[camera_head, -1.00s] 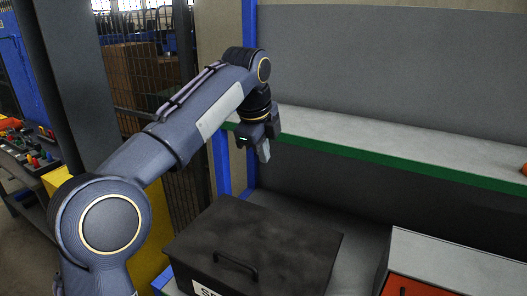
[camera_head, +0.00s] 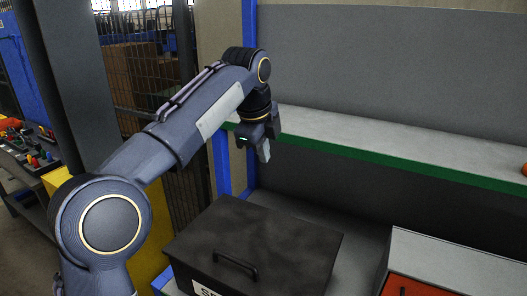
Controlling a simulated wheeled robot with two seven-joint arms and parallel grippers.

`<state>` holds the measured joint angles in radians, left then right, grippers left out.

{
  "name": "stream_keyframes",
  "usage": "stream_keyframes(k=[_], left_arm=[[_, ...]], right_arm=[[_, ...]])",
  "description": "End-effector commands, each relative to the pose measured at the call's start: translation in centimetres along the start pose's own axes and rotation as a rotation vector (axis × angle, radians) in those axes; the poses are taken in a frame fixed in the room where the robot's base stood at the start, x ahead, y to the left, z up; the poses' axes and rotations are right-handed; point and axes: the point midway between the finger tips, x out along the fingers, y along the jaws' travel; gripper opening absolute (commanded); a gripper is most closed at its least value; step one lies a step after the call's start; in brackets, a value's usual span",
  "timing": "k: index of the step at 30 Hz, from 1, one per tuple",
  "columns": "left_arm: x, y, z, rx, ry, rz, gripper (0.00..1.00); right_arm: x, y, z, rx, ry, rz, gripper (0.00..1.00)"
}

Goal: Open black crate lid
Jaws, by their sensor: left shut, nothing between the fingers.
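The black crate (camera_head: 290,246) stands on the lower bench at the bottom middle of the head view. Its flat lid (camera_head: 235,222) is shut. A black bar handle (camera_head: 236,265) is on its near side, and part of a white label (camera_head: 205,290) shows below. My left gripper (camera_head: 264,152) is above and behind the crate, near the front edge of the shelf. It points down, shut and empty, apart from the lid. My right gripper is not in view.
A grey shelf with a green front edge (camera_head: 400,160) runs behind and above the crate. A white-topped unit with an orange front (camera_head: 450,262) stands to the right. A blue post (camera_head: 222,160) rises behind the crate.

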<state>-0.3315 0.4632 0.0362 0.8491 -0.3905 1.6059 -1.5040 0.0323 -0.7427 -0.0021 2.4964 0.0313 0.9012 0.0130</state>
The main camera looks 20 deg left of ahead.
Motion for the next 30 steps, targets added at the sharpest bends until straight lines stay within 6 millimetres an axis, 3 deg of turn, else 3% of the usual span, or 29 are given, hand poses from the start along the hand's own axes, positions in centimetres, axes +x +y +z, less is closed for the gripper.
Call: stream_keyframes(k=[6,14,23,30], left_arm=[[0.0,0.0,0.0,0.0,0.0,0.0,0.0],[0.0,0.0,0.0,0.0,0.0,0.0,0.33],[-0.2,0.0,0.0,0.0,0.0,0.0,0.33],[-3.7,-0.1,-0.1,0.001,0.0,-0.005,0.33]], right_arm=[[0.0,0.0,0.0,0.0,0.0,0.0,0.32],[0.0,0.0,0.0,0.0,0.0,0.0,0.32],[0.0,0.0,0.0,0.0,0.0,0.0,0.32],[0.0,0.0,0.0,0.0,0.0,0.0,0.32]])
